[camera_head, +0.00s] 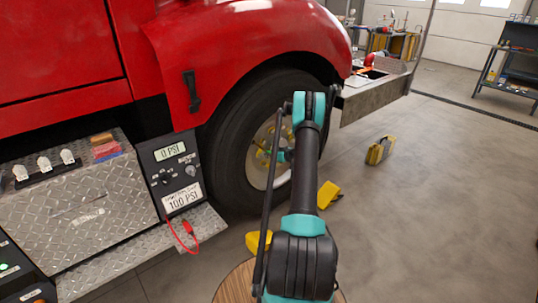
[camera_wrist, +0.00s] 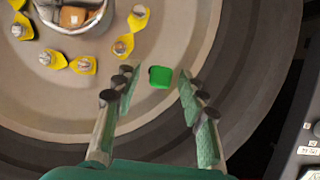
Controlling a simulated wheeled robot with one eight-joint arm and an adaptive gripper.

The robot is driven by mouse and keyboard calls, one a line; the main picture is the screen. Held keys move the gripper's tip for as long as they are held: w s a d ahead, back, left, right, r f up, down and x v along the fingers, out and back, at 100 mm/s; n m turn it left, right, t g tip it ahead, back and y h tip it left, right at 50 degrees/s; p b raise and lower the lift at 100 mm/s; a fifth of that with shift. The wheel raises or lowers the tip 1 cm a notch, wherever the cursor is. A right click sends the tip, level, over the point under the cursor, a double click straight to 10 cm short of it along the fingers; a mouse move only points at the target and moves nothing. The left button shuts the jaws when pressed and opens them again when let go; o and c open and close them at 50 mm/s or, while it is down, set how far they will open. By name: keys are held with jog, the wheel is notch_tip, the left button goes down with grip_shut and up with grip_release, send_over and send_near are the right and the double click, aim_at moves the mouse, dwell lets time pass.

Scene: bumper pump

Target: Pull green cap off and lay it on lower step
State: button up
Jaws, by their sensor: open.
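The green cap (camera_wrist: 160,77) shows in the wrist view, against the wheel's pale rim. My gripper (camera_wrist: 157,73) is open, with one finger on each side of the cap. A gap shows between the cap and each finger, and I cannot tell how deep the cap sits between the tips. In the head view the cap is not discernible, and my gripper is largely hidden behind my arm in front of the wheel (camera_head: 232,150). The lower step (camera_head: 112,268) is a diamond-plate ledge at the lower left, below the toolbox.
The upper box (camera_head: 70,205) carries white fittings. Yellow lug pointers (camera_wrist: 83,66) surround the hub. Yellow blocks (camera_head: 328,193) lie on the floor.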

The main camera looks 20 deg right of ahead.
dwell(0.3)
grip_shut()
jog(key=shift+s, duration=0.15)
dwell(0.3)
jog(key=shift+s+d, duration=0.35)
jog(key=shift+s, duration=0.55)
jog(key=shift+s+d, duration=0.3)
jog(key=shift+s, duration=0.55)
jog(key=shift+s+d, duration=0.35)
jog(key=shift+s, duration=0.55)
